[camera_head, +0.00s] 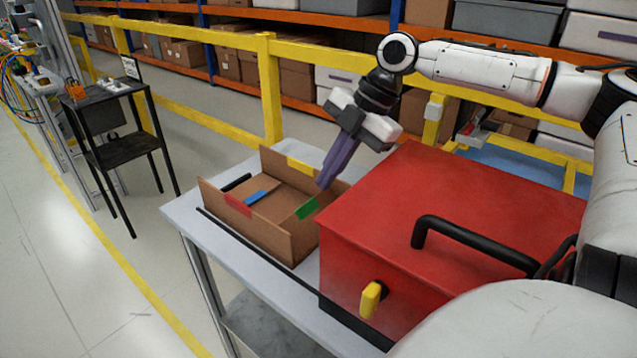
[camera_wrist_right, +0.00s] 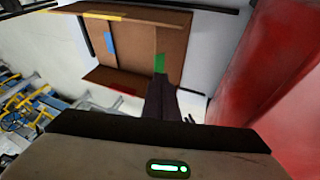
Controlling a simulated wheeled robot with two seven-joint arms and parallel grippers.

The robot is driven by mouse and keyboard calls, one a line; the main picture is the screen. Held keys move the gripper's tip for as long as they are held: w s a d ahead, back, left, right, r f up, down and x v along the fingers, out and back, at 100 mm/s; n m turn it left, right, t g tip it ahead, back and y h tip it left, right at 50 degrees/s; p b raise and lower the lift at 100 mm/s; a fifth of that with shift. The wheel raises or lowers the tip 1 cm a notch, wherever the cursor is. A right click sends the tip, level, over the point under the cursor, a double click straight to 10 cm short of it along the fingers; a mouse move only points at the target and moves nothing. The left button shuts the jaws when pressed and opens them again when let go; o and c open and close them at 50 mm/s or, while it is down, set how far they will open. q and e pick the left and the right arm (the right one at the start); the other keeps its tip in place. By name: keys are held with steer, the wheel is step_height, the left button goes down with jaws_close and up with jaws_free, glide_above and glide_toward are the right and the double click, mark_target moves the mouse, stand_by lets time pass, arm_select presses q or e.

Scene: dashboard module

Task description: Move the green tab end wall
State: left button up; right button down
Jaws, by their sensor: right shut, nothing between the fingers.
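An open brown cardboard box (camera_head: 262,232) stands on the grey table. The green tab (camera_head: 307,209) is on its end wall at the right, the side facing the red case; the wall's exact tilt is hard to tell. My right gripper (camera_head: 324,182) is shut and empty, its dark fingers pointing down just above and beside the green tab. In the right wrist view the fingers (camera_wrist_right: 162,90) lie just below the green tab (camera_wrist_right: 159,63), overlapping the wall's edge; contact cannot be told. My left gripper is not in view.
The box also carries a red tab (camera_head: 238,205), a yellow tab (camera_head: 299,166) and a blue tab (camera_head: 256,196). A large red case (camera_head: 440,215) with a black handle stands close right of the box. A yellow rail (camera_head: 200,120) runs behind the table.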

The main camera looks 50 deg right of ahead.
mark_target(307, 209)
steer(key=shift+b+x, duration=0.35)
steer(key=shift+x, duration=1.9)
steer(key=shift+d+r, duration=0.1)
